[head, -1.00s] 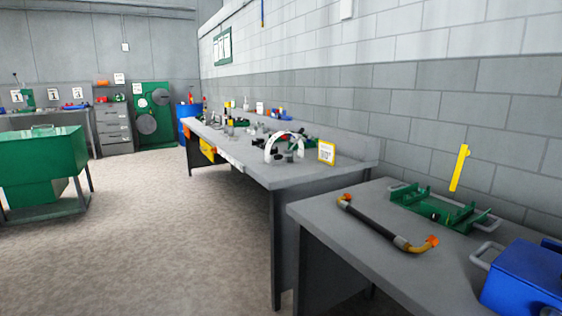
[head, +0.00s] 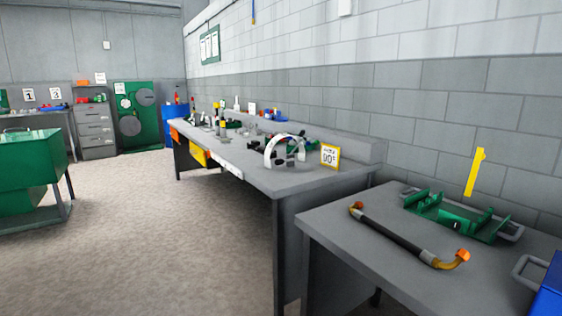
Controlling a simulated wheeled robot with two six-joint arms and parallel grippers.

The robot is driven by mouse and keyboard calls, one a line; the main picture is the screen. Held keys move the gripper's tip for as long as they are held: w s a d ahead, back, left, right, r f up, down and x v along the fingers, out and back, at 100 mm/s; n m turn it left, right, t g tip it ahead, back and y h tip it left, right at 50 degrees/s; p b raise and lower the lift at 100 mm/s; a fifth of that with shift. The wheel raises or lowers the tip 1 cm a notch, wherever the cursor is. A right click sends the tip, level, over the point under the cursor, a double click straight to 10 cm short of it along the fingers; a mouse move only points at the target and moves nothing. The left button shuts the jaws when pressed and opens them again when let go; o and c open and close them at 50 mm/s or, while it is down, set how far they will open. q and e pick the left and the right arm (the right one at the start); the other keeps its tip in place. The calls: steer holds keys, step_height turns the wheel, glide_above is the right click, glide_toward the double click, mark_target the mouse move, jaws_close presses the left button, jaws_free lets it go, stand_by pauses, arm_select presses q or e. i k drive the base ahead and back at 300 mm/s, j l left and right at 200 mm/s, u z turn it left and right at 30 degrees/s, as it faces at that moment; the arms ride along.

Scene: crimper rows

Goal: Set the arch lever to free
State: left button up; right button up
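A white arch (head: 285,148) stands on the long grey workbench (head: 250,178), next to a yellow-framed sign (head: 330,156) that seems to read 90°. Small dark and grey parts sit under and beside the arch. I cannot make out a lever on it or its setting at this distance. A green fixture (head: 458,215) with a raised yellow bar (head: 475,172) lies on the nearer bench at the right. Neither of my grippers is in view.
A hose with orange ends (head: 405,238) lies on the near bench (head: 345,252), beside a blue box (head: 548,290) cut off at the right edge. A green cart (head: 30,170) stands at left. The floor (head: 140,235) between is clear.

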mark_target(279, 162)
steer(key=i+j+z, duration=0.25)
steer(key=j, duration=0.35)
steer(key=i+j+z, duration=0.1)
steer(key=i+j, duration=0.15)
steer(key=i+j+z, duration=0.15)
steer(key=j, duration=0.3)
steer(key=i+j+z, duration=0.1)
steer(key=j, duration=0.25)
steer(key=i+j+z, duration=0.15)
steer(key=j, duration=0.2)
steer(key=i+j+z, duration=0.1)
steer(key=j, duration=0.3)
